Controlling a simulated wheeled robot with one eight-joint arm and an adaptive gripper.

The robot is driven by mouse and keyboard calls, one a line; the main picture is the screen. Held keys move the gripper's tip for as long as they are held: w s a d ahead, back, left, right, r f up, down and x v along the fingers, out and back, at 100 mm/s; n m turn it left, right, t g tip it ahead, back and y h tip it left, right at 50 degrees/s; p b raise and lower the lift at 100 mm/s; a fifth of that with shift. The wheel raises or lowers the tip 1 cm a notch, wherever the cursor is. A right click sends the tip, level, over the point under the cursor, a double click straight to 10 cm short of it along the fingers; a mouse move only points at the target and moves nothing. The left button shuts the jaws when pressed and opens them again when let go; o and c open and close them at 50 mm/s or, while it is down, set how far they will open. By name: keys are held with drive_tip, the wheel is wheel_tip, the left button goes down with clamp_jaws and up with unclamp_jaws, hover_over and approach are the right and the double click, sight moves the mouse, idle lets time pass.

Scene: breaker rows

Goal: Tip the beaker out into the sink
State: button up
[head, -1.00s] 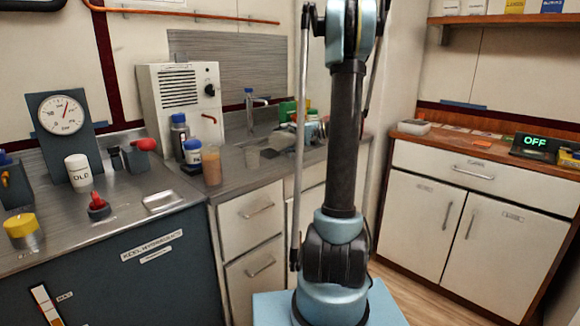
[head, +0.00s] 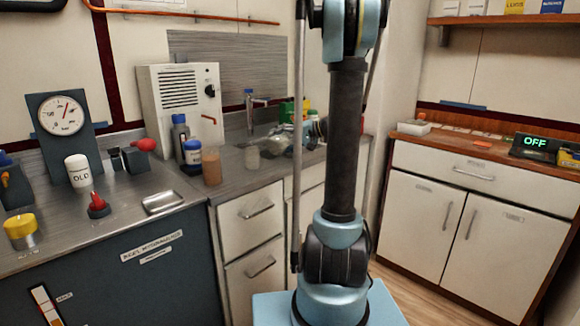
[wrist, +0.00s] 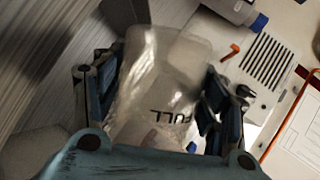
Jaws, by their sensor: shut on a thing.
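The beaker (wrist: 155,105), clear and marked FULL, is in my gripper (wrist: 162,92) in the wrist view. The lettering appears upside down. My gripper's fingers lie on both sides of it and are shut on it. Its contents are hard to make out, and I cannot tell if anything is flowing out. A tap (head: 250,108) stands at the back of the counter; the sink basin is not clearly visible.
Blue-capped bottles (head: 180,137) stand beside the white vented box (head: 183,100). A white cup marked OLD (head: 78,171) is at the left.

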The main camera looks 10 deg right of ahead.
sight(278, 143)
drive_tip(key=shift+s+a+r+n+h+b, duration=0.15)
drive_tip(key=shift+n+h+b, duration=0.15)
drive_tip(key=shift+n, duration=0.2)
drive_tip(key=shift+f+n+t+h, duration=0.4)
drive_tip(key=shift+f+n+t, duration=0.05)
drive_tip(key=shift+n+t, duration=0.05)
drive_tip(key=shift+s+r+n+t+h+b, duration=0.1)
drive_tip(key=shift+r+n+t+h+b, duration=0.45)
drive_tip(key=shift+n+b, duration=0.45)
drive_tip(key=shift+s+a+f+n+t+h+b, duration=0.4)
drive_tip(key=shift+s+a+f+n, duration=0.1)
drive_tip(key=shift+f+n, duration=0.1)
drive_tip(key=shift+s+a+r+n+t+h+b, duration=0.45)
drive_tip(key=shift+s+a+r+n+t+b, duration=0.15)
drive_tip(key=shift+n+t+b, duration=0.3)
drive_tip(key=shift+s+a+f+n+t+h+b, duration=0.15)
drive_tip(key=shift+s+f+n+t+h+b, duration=0.2)
drive_tip(key=shift+n+b, duration=0.35)
drive_tip(key=shift+w, duration=0.1)
